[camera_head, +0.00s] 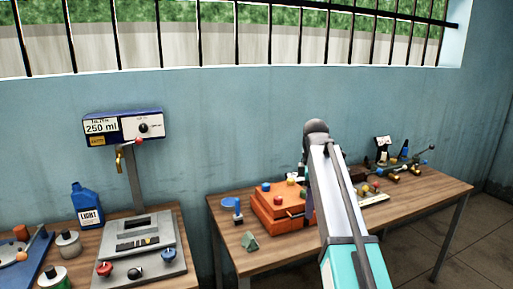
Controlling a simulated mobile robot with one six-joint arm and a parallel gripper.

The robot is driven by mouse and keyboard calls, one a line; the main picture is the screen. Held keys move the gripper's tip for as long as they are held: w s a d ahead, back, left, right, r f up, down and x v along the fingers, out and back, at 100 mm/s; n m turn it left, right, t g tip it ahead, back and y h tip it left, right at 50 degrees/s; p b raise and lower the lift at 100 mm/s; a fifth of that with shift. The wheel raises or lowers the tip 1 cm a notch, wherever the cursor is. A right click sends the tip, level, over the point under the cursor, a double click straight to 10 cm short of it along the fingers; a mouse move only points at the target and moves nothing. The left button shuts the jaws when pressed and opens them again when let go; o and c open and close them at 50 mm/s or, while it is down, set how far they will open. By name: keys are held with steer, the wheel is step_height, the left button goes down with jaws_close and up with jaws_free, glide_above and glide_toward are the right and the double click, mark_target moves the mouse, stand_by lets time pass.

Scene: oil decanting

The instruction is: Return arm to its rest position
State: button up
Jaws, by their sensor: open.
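My arm (338,205) rises from the bottom edge, right of the middle, as a white and teal link. It ends at a dark rounded joint (316,127) in front of the wall. My gripper cannot be made out in this view. The arm hides part of the right table and some of what stands on it.
An orange box (268,216) with coloured knobs and several small devices stand on the right wooden table (222,241). A gap separates the tables; floor shows at right.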

steer(key=s+f+g, duration=0.2)
steer(key=s+f, duration=0.3)
steer(key=f, duration=0.8)
steer(key=s+f+g+b, duration=0.15)
steer(key=s+f, duration=0.25)
steer(key=f, duration=0.9)
steer(key=s+f+g, duration=0.2)
steer(key=s+f, duration=0.3)
steer(key=f, duration=0.8)
steer(key=s+f+m, duration=0.8)
steer(key=s+f, duration=0.4)
steer(key=s, duration=0.4)
steer(key=s+f+m, duration=0.7)
steer(key=s+f, duration=0.6)
steer(key=s, duration=0.2)
steer(key=shift+s+f+m, duration=0.25)
steer(key=shift+s+m, duration=0.1)
steer(key=shift+m, duration=0.05)
